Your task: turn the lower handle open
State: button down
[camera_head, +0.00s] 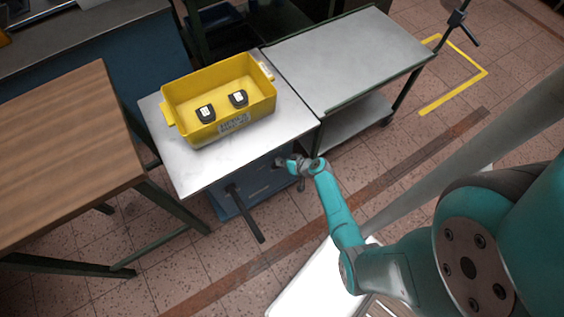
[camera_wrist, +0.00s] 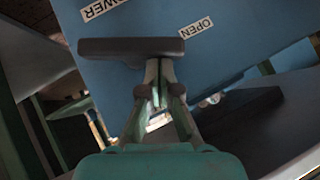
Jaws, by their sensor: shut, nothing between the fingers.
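A blue cabinet front (camera_wrist: 230,30) fills the upper wrist view, with a partly cut-off label ending in "OWER" and another label reading "OPEN". A dark bar-shaped handle (camera_wrist: 115,47) lies across the view just beyond my fingertips. My gripper (camera_wrist: 160,68) is shut and empty, its fingers pointing at the right part of this handle; I cannot tell whether they touch it. In the head view, my gripper (camera_head: 284,163) is at the front of the blue cabinet (camera_head: 268,181), below the metal tabletop. A dark lever (camera_head: 245,213) sticks out from the cabinet, left of my gripper.
A yellow crate (camera_head: 175,103) with two dark items stands on the metal tabletop (camera_head: 185,172). A grey metal cart (camera_head: 345,60) adjoins it on the right. A wooden table (camera_head: 65,150) stands at left. The tiled floor before the cabinet shows free room.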

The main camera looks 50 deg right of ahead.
jog(key=shift+a, duration=0.2)
jog(key=shift+w+a+f+n+g+h, duration=0.15)
jog(key=shift+a+f+n+g+h, duration=0.2)
jog(key=shift+a+n+h, duration=0.35)
jog(key=shift+a+f, duration=0.15)
jog(key=shift+f, duration=0.05)
dwell(0.4)
jog(key=shift+w, duration=0.1)
